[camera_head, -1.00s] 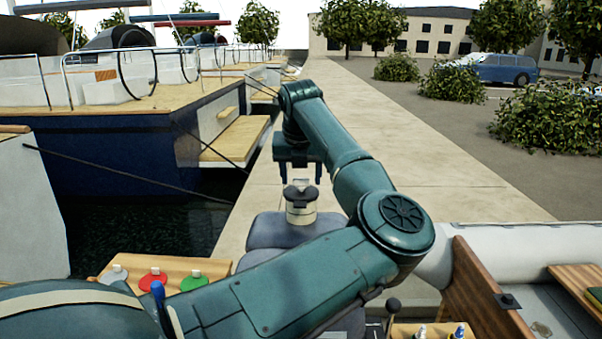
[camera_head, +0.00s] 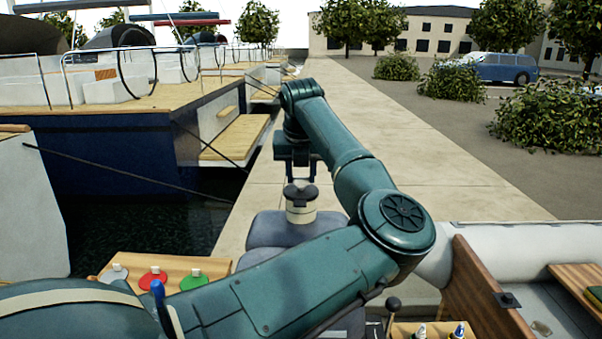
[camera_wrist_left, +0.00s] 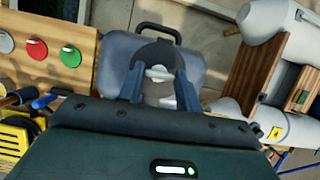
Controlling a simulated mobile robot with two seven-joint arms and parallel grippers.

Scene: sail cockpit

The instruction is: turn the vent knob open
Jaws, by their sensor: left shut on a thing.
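The vent knob (camera_head: 300,192) is a dark cap on a short cream cylinder on top of a grey tank (camera_head: 268,222). In the left wrist view, the knob (camera_wrist_left: 155,50) shows a light bar across it, between the fingertips. My left gripper (camera_head: 301,178) reaches down over the knob from above. Its two fingers are shut on the knob, one on each side, as the left wrist view also shows (camera_wrist_left: 159,82). The fingertips partly cover the knob's edges. The direction the knob points is hard to tell. My right gripper is not in view.
A wooden panel (camera_head: 187,263) with grey, red and green round knobs stands left of the tank. A wooden box with bottles (camera_head: 437,329) and a small lever (camera_head: 393,304) are at the front right. A pale dock (camera_head: 420,165) lies behind. Dark water is at left.

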